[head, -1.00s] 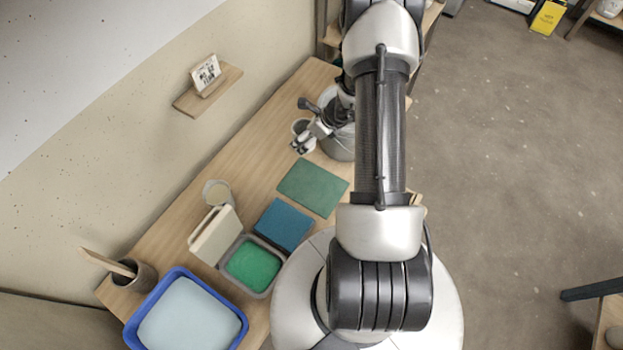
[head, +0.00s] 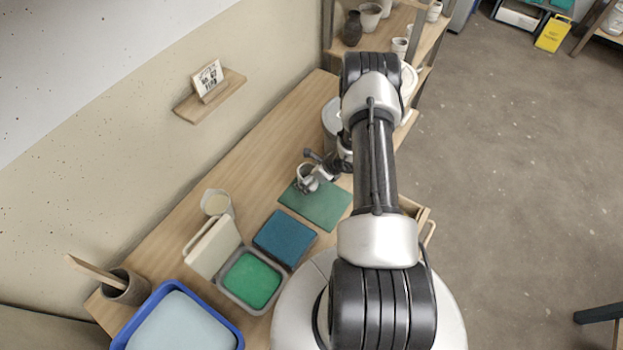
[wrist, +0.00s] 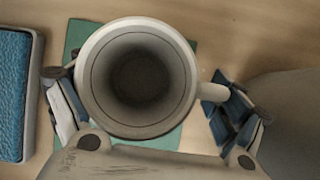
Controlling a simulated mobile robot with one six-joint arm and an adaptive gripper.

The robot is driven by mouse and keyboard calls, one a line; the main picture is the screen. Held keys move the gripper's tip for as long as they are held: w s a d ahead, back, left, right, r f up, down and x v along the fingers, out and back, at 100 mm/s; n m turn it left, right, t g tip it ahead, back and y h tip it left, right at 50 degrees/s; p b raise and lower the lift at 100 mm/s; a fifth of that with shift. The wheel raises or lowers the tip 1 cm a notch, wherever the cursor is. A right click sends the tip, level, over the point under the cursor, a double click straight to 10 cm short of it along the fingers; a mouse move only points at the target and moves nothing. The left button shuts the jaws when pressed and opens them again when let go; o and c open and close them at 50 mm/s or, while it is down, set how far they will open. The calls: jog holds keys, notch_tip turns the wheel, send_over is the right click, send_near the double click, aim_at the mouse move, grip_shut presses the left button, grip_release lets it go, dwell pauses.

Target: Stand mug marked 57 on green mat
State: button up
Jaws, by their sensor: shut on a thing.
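A pale grey mug (head: 305,169) is held upright by my gripper (head: 312,184) over the far left part of the green mat (head: 326,207). In the wrist view I look down into the open, empty mug (wrist: 138,78), with its handle to the right. The gripper's fingers (wrist: 150,112) lie on either side of the mug, the right one by the handle. The green mat (wrist: 73,40) shows beneath the mug. I cannot tell whether the mug's base touches the mat. No number is readable on the mug.
A blue pad (head: 284,238) lies beside the mat. Nearer are a grey tray with green content (head: 250,280), a beige upright box (head: 212,248), a cup (head: 216,203), a blue tub (head: 180,322) and a brush pot (head: 125,287). The wooden table (head: 235,155) is clear toward the wall.

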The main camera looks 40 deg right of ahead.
jog(key=shift+f, duration=0.5)
jog(key=shift+f, duration=0.15)
jog(key=o, duration=1.1)
jog(key=shift+c, duration=0.2)
